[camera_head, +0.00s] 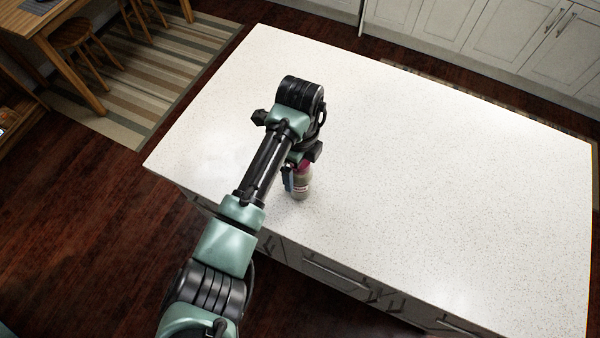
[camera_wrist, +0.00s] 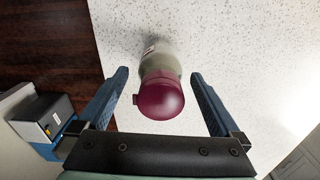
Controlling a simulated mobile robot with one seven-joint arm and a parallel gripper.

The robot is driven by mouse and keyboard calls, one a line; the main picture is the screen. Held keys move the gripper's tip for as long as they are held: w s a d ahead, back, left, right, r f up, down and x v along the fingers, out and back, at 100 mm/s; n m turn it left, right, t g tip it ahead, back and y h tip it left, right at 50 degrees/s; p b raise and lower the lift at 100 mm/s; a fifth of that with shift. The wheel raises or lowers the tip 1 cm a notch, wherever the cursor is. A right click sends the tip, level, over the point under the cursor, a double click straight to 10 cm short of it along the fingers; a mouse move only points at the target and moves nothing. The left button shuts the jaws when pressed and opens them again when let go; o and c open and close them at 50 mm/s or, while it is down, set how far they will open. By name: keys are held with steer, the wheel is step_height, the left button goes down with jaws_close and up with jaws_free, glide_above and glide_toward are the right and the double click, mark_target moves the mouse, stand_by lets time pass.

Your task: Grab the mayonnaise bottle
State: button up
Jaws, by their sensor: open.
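The mayonnaise bottle (camera_head: 302,184) stands upright on the white speckled counter near its front edge. It has a pale beige body with a label and a dark red cap. In the wrist view the bottle (camera_wrist: 160,92) is seen from above, cap toward the camera, between the two blue fingers. My gripper (camera_wrist: 160,88) is open, with a finger on each side of the bottle and a visible gap on both sides. In the head view my gripper (camera_head: 292,180) is partly hidden by my arm, and one blue finger shows just left of the bottle.
The counter (camera_head: 430,190) is otherwise bare, with wide free room to the right and behind. Its front edge, with drawers (camera_head: 335,275) below, is close to the bottle. A wooden table (camera_head: 45,30) and stools stand at the far left; white cabinets (camera_head: 500,40) line the back.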

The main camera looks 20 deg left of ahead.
steer(key=shift+f, duration=0.35)
jaws_close()
steer(key=shift+r, duration=0.1)
